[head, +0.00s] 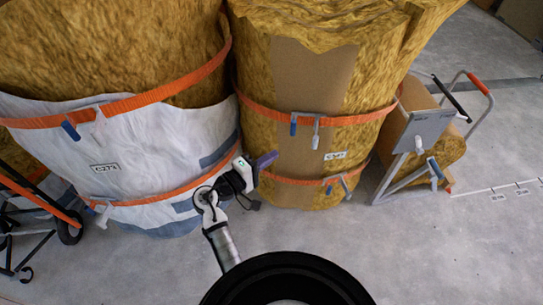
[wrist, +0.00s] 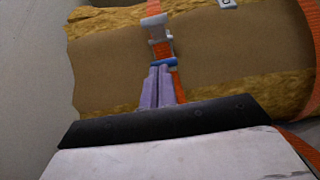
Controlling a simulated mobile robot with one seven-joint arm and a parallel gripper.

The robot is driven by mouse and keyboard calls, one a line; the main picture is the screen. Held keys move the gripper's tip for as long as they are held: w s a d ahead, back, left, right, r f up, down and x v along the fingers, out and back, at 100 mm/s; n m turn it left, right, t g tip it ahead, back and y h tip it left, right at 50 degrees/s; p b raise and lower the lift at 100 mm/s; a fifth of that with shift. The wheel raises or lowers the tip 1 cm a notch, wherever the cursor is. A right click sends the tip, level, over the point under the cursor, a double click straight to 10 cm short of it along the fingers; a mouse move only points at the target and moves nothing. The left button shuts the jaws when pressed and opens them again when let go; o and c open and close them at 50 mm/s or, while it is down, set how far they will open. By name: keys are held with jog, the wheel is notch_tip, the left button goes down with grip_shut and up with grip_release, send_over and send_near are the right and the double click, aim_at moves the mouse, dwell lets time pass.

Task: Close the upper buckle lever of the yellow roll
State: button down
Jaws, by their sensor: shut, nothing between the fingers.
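The yellow roll (head: 364,85) stands upright with a brown paper strip and two orange straps. Its upper buckle lever (head: 293,125) shows a blue tip hanging below the upper strap, beside a grey metal tab (head: 316,132). In the wrist view the metal buckle (wrist: 158,35) and its blue lever tip (wrist: 163,62) sit on the strap straight ahead. My gripper (head: 266,160) is shut and empty, its purple fingers in front of the roll, lower left of the upper buckle. In the wrist view the fingertips (wrist: 160,70) reach the blue tip's edge; I cannot tell whether they touch.
A lower buckle (head: 336,185) hangs on the roll's lower strap. A white-wrapped roll (head: 165,145) stands close on the left, with my arm in front of it. A cart (head: 415,140) with another roll is at right. Grey floor in front is clear.

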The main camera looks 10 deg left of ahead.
jog(key=w+d+p, duration=0.2)
jog(key=w+d, duration=0.3)
jog(key=d, duration=0.3)
jog(key=shift+w+d+p, duration=0.25)
jog(key=shift+d+p, duration=0.05)
jog(key=shift+p, duration=0.05)
